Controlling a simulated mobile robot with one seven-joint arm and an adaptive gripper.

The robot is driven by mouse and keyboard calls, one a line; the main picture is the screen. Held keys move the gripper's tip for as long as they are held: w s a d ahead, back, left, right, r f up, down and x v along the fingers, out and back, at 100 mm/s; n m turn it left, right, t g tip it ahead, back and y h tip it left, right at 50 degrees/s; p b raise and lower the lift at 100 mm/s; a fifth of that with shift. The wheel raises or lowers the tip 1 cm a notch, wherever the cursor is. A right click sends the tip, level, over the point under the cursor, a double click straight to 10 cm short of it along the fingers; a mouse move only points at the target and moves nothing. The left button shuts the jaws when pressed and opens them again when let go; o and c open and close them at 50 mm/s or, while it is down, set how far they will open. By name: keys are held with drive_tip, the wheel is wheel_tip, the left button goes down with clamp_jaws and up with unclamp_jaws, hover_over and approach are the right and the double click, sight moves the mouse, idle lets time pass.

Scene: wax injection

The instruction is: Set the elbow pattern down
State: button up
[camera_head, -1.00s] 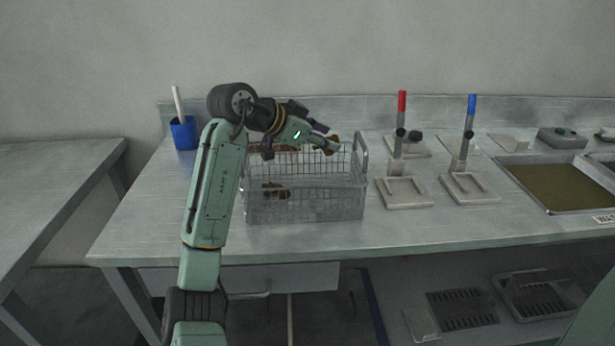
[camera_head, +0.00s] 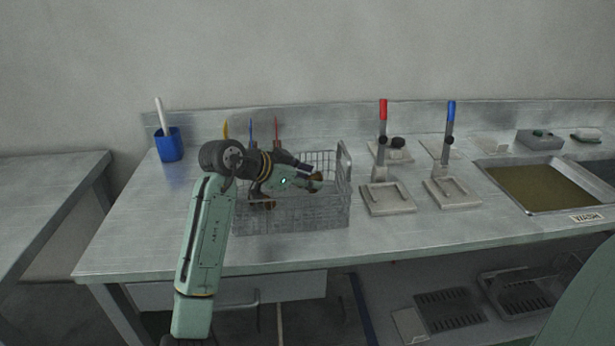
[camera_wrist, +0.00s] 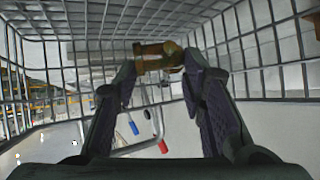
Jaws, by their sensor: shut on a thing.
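The elbow pattern is a brown, bent piece (camera_wrist: 155,50) between my two fingertips in the wrist view. My gripper (camera_wrist: 159,68) is shut on it. In the head view my gripper (camera_head: 312,181) reaches down into the wire basket (camera_head: 295,219) from the left, near its right half. There the pattern is small and mostly hidden by the fingers and mesh. The wire basket's mesh surrounds the gripper in the wrist view (camera_wrist: 75,22). I cannot tell whether the pattern touches the basket floor.
Another brown piece (camera_head: 264,204) lies in the basket's left part. A blue cup (camera_head: 168,146) stands at the back left. Two clamp stands, red-topped (camera_head: 383,110) and blue-topped (camera_head: 450,112), and a wash tray (camera_head: 540,188) are to the right. The bench front left is clear.

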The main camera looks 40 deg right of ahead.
drive_tip(key=shift+f, duration=0.4)
drive_tip(key=o, duration=1)
drive_tip(key=shift+o, duration=0.2)
drive_tip(key=shift+r, duration=0.25)
drive_tip(key=b+v, duration=0.1)
drive_tip(key=v, duration=0.7)
drive_tip(key=shift+d+r+b, duration=0.2)
drive_tip(key=shift+r+b, duration=0.1)
drive_tip(key=shift+b, duration=0.05)
